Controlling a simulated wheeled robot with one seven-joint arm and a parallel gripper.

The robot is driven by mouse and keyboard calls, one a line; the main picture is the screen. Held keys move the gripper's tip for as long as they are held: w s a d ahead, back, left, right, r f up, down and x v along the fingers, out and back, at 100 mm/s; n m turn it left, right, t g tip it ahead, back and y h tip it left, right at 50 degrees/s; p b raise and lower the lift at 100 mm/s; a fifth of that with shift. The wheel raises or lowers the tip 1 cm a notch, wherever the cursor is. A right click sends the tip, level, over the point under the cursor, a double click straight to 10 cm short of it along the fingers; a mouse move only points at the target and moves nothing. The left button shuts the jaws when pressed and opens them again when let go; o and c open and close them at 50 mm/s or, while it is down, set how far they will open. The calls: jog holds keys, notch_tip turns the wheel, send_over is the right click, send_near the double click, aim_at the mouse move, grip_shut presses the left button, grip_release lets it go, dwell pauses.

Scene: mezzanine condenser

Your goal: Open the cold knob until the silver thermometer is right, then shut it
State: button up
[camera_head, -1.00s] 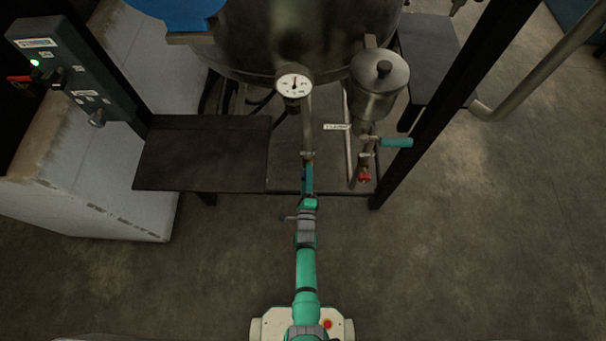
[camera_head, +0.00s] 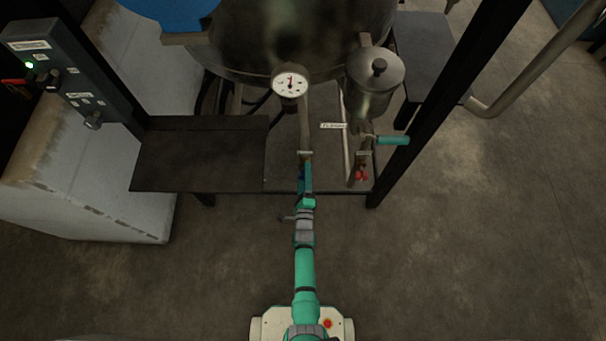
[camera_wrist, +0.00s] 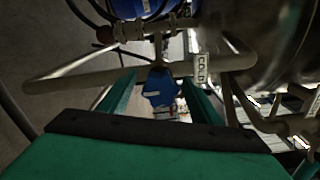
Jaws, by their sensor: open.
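A blue knob (camera_wrist: 160,86) on a pipe shows in the wrist view, between the two teal fingers of my gripper (camera_wrist: 158,99). The fingers are open, with a visible gap on each side of the knob. In the head view my gripper (camera_head: 305,179) is at the foot of a vertical pipe, and hides most of the knob. A round silver-rimmed dial (camera_head: 290,84) with a white face stands above it.
Right of my gripper are a red knob (camera_head: 361,175), a teal lever handle (camera_head: 393,141) and a lidded metal pot (camera_head: 374,80). A dark shelf (camera_head: 198,160) lies left. A black post (camera_head: 437,108) stands right. The floor in front is clear.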

jog(key=s, duration=1.1)
dwell(0.4)
jog(key=s+d+r+n+g, duration=0.1)
jog(key=s+r+n, duration=0.9)
jog(key=s, duration=0.6)
jog(key=s+r+n, duration=0.5)
jog(key=r, duration=0.5)
jog(key=s+r+n+g, duration=0.1)
jog(key=s+r+n, duration=0.4)
jog(key=r, duration=0.6)
jog(key=shift+a+n+g, duration=0.3)
jog(key=shift+a+n, duration=0.15)
jog(key=shift+n, duration=0.15)
jog(key=shift+s, duration=0.15)
